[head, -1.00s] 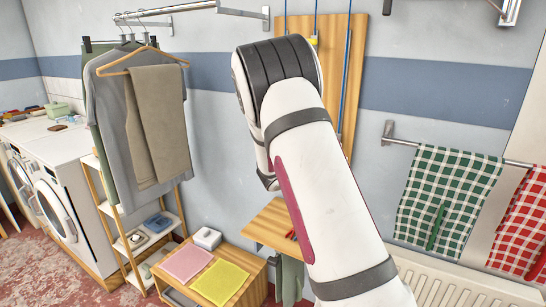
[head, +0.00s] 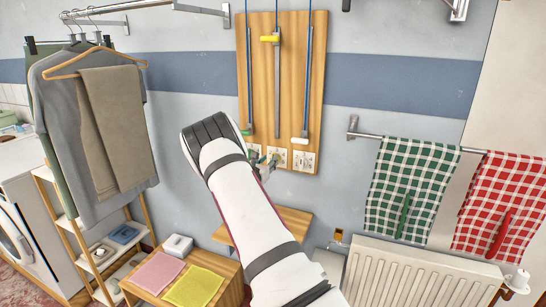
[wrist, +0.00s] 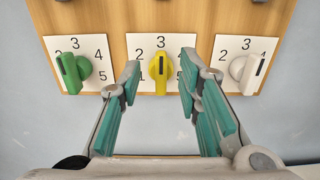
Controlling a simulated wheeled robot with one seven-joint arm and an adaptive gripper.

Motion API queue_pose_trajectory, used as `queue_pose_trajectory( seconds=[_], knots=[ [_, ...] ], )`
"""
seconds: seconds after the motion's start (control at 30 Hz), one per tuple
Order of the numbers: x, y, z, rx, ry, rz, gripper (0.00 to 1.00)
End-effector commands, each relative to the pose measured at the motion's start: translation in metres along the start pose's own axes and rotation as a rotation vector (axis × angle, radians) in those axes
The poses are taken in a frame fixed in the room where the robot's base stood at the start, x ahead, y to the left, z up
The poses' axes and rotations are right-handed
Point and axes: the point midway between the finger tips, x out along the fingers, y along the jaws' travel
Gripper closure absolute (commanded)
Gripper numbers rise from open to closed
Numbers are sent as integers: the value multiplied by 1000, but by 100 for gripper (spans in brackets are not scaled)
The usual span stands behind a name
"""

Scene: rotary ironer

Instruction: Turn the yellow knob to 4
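The yellow knob (wrist: 160,67) is on the middle white dial plate (wrist: 139,45) of a wooden board, and its dark pointer mark is up toward 3. I cannot tell how far the fingertips are from the plate. In the head view my gripper (head: 264,168) is at the board's lower edge, by the dial plates.
A green knob (wrist: 74,70) is left and a white knob (wrist: 248,68) right, close outside my fingers. Above, the wooden board (head: 262,80) carries sliders with yellow (head: 270,39), green and white handles. A small wooden shelf (head: 290,222) is below; a radiator (head: 420,280) stands right.

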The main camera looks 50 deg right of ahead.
Motion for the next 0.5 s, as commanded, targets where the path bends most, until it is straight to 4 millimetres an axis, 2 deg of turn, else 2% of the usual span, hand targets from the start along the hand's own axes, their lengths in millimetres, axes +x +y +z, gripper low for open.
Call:
queue_pose_trajectory(
  seconds=[0.03, 0.2, 0.33, 0.5],
  knots=[
    [11, -1, -1, 2, -1, -2, 68],
    [36, 0, -1, 1, -1, -1, 68],
    [49, 0, 0, 1, 0, -1, 68],
    [55, 0, 0, 0, 0, -1, 68]
  ],
)
